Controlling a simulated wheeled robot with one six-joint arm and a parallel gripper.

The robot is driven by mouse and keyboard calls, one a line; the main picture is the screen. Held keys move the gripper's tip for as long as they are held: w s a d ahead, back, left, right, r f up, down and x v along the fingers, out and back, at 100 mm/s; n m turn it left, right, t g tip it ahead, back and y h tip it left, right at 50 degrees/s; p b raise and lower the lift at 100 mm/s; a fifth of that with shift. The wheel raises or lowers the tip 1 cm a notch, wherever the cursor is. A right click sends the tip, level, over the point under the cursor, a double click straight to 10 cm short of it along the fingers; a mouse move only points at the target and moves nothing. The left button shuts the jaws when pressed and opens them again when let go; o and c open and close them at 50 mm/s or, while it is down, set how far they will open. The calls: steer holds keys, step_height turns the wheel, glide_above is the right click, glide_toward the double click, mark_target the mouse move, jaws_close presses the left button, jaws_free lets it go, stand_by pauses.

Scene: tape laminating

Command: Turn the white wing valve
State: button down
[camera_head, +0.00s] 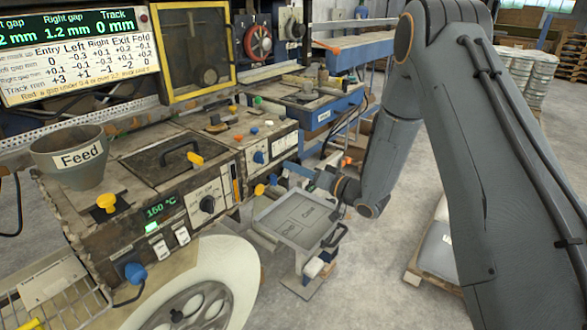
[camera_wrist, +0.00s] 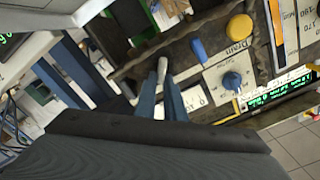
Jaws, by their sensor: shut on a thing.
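The white wing valve (camera_wrist: 162,68) shows in the wrist view as a small, upright white piece at the tips of my gripper's blue fingers. My gripper (camera_wrist: 161,80) is shut on it, with one finger on each side. The fingers hide part of the valve and its mount. In the head view my gripper (camera_head: 290,168) reaches in from the right to the end of the machine, beside its front panel. I cannot make out the valve in that view.
In the wrist view a blue lever (camera_wrist: 199,50), a blue knob (camera_wrist: 232,81) and a yellow Drain knob (camera_wrist: 239,27) sit right of my fingers. In the head view a grey tray (camera_head: 285,233) lies below my gripper. A Feed hopper (camera_head: 72,160) stands at the left.

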steer(key=shift+w+d+f+m+p, duration=0.1)
steer(key=shift+f+m, duration=0.15)
steer(key=shift+m, duration=1.4)
steer(key=shift+w+d+f+m+p, duration=0.1)
steer(key=shift+f+m, duration=0.1)
steer(key=shift+m, duration=1.5)
steer(key=shift+w+d+f+m+p, duration=0.1)
steer(key=shift+f+m, duration=0.15)
steer(key=shift+m, duration=1.4)
steer(key=c, duration=1.8)
jaws_free()
steer(key=shift+c, duration=0.2)
steer(key=b+v, duration=0.2)
steer(key=v, duration=0.5)
steer(key=shift+s+d, duration=0.25)
steer(key=shift+s, duration=0.05)
